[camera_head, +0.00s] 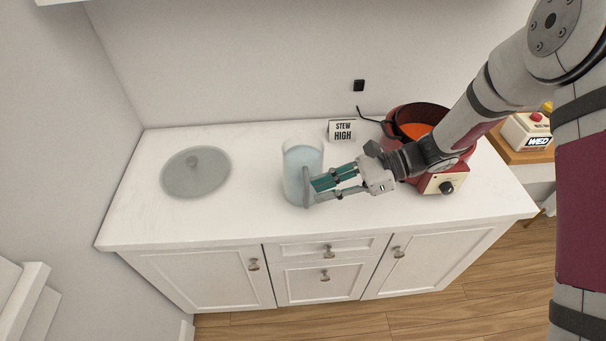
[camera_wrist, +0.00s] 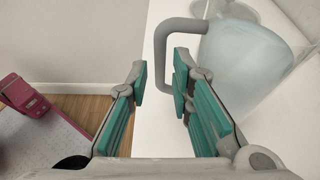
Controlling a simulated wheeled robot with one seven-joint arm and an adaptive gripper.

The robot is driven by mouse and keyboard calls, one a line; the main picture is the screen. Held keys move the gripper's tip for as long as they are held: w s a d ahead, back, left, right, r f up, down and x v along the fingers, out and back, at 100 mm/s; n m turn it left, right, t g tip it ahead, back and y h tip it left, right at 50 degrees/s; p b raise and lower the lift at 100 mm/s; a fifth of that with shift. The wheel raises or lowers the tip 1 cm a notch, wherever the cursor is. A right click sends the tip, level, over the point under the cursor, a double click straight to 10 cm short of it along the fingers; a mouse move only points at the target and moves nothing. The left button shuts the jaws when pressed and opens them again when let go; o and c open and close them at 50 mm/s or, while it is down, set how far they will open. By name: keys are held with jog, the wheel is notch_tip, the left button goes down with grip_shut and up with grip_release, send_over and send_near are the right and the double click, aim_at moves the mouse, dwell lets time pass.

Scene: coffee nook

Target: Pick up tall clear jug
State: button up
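The tall clear jug (camera_head: 297,158) stands upright on the white counter and holds pale blue liquid. Its grey handle (camera_head: 306,187) faces my gripper. In the wrist view, the jug (camera_wrist: 243,62) is at the upper right, with its handle (camera_wrist: 160,62) reaching left. My gripper (camera_head: 312,190) is at the handle side of the jug, to its right in the head view. In the wrist view, my gripper (camera_wrist: 160,78) has its teal-padded fingers apart. The handle's upright bar shows in the gap between the fingertips; no firm contact is visible.
A round glass lid (camera_head: 196,172) lies left on the counter (camera_head: 240,215). A red cooker (camera_head: 437,183) with orange contents stands right, beneath my arm. A "STEW HIGH" sign (camera_head: 342,130) stands behind the jug. Bare counter lies between lid and jug.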

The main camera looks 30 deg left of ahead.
aim_at(306, 207)
jog(key=shift+p+x, duration=0.3)
jog(key=shift+x, duration=2)
jog(key=shift+f, duration=0.1)
grip_shut()
jog(key=shift+w, duration=0.1)
